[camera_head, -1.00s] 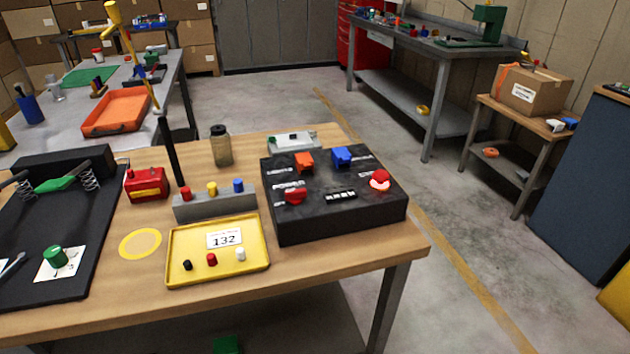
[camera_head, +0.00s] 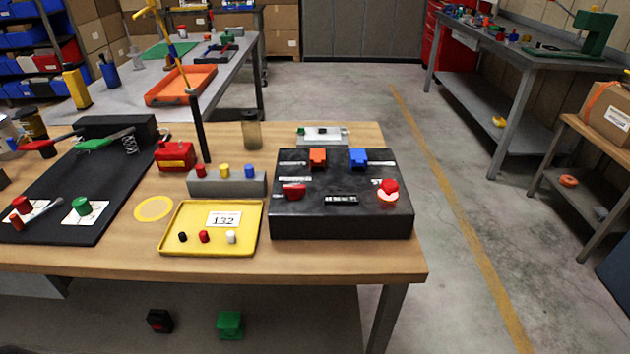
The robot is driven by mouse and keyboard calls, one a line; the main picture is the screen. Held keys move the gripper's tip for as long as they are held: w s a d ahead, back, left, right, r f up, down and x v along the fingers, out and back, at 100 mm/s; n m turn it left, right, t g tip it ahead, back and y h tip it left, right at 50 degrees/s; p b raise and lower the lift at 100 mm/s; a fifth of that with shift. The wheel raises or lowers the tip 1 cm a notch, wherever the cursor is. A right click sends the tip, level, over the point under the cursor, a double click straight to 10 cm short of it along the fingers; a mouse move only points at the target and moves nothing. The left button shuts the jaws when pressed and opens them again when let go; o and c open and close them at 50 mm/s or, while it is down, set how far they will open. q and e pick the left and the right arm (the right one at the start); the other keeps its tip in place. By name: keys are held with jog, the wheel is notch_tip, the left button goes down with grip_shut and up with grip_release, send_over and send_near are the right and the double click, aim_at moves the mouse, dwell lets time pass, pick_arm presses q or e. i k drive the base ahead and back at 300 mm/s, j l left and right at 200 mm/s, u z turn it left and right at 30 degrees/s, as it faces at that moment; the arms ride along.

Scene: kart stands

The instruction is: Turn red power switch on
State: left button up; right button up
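A black control box (camera_head: 342,222) sits at the right end of the wooden table. On its top, a red switch (camera_head: 294,190) is at the front left, just under a label too blurred to read now. A red round button (camera_head: 389,187) with a pale, bright-looking base is at the front right. An orange switch (camera_head: 317,157) and a blue switch (camera_head: 358,157) stand along the back. A dark label strip (camera_head: 341,199) lies between the red ones. I cannot tell the red switch's position. Neither of my grippers is in view.
A yellow tray (camera_head: 183,247) marked 132, with small pegs, lies left of the box on the table (camera_head: 120,258). Behind it are a grey block (camera_head: 205,186) with coloured knobs, a red box (camera_head: 175,155) and a jar (camera_head: 252,133). The floor right of the table is clear.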

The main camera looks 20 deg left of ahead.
aim_at(294, 192)
jog(key=i+l, duration=0.1)
jog(key=l, duration=1.15)
jog(key=i+j, duration=0.15)
jog(key=j, duration=0.15)
jog(key=i+j, duration=0.1)
jog(key=j, duration=0.2)
jog(key=j+u, duration=0.05)
